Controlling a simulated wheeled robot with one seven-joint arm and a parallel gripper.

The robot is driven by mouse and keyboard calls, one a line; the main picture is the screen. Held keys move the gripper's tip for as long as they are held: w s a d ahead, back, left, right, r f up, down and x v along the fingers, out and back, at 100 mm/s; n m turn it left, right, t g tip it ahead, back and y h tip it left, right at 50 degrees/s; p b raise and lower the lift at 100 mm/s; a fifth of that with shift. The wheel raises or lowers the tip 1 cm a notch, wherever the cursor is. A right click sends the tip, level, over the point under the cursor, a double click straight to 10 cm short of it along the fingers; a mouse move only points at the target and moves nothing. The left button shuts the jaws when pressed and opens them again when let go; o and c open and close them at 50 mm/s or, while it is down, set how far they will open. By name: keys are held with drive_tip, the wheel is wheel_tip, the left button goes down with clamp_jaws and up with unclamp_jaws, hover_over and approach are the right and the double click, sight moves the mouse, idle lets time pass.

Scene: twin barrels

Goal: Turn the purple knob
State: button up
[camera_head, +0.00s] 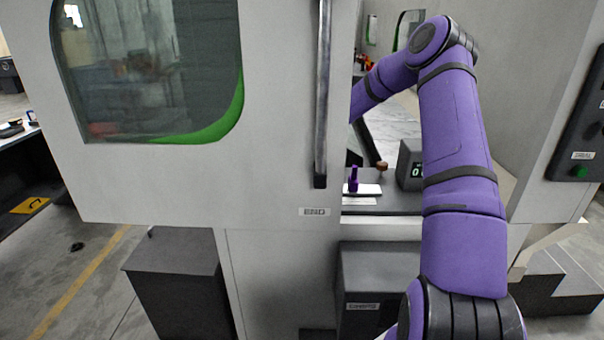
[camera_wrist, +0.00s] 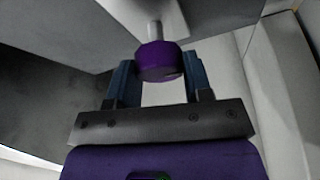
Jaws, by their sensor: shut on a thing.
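The purple knob (camera_wrist: 159,60) is a short round cap on a pale metal stem (camera_wrist: 154,31), near the top middle of the wrist view. My gripper (camera_wrist: 160,70) has one blue finger on each side of the knob and is shut on it. The knob's far side is hidden. In the head view my purple arm reaches behind the grey machine door, which hides my gripper and this knob.
The grey machine door (camera_head: 275,150) with its dark vertical handle (camera_head: 321,95) stands left of my arm. A small upright purple piece (camera_head: 353,178) stands on the ledge inside the opening, near a box with a display (camera_head: 412,166). A black bin (camera_head: 180,275) stands below.

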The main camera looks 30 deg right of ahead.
drive_tip(key=shift+m, duration=0.4)
drive_tip(key=o, duration=0.9)
drive_tip(key=v, duration=1)
drive_tip(key=shift+s+r, duration=0.2)
drive_tip(key=shift+r, duration=0.15)
drive_tip(key=shift+s, duration=0.1)
